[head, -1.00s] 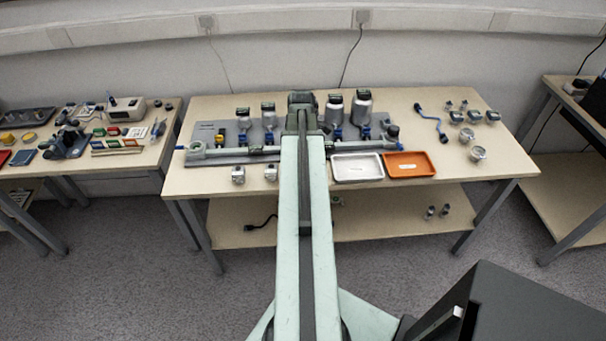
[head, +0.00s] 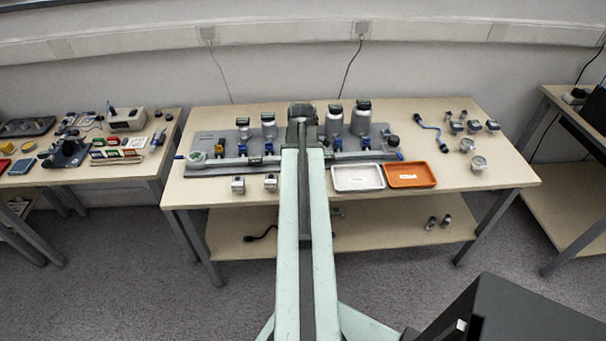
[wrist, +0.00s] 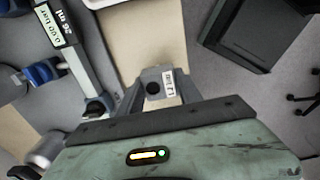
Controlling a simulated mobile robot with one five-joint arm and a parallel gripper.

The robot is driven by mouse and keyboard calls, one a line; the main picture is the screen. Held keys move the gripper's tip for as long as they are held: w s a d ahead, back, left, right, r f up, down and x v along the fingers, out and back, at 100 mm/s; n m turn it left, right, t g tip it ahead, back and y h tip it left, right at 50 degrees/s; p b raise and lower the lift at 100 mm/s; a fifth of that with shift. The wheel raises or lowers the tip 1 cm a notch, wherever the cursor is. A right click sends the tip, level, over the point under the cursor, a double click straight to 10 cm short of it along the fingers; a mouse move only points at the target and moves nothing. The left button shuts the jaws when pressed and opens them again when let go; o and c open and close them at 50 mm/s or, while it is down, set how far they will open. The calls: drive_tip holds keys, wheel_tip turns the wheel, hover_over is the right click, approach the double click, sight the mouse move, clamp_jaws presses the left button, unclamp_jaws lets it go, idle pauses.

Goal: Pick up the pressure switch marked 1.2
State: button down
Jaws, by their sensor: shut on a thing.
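My gripper (wrist: 160,92) is shut on a small grey block-shaped pressure switch (wrist: 153,89) in the wrist view. The switch has a dark round port facing the camera and a white label that appears to read 1.2, partly upside down. A finger lies on either side of it. In the head view my arm covers the gripper and the held switch. Two similar small grey blocks, (head: 238,186) and (head: 271,184), stand on the table's front left part; their markings are too small to read.
A pipe rig (head: 228,158) on a grey plate with silver canisters (head: 361,121) spans the table. A white tray (head: 358,188) and an orange tray (head: 410,184) lie right of my arm. The front right tabletop is free.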

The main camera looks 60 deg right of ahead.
wheel_tip(320, 180, up, 13)
drive_tip(key=p, duration=1.2)
drive_tip(key=shift+r, duration=0.1)
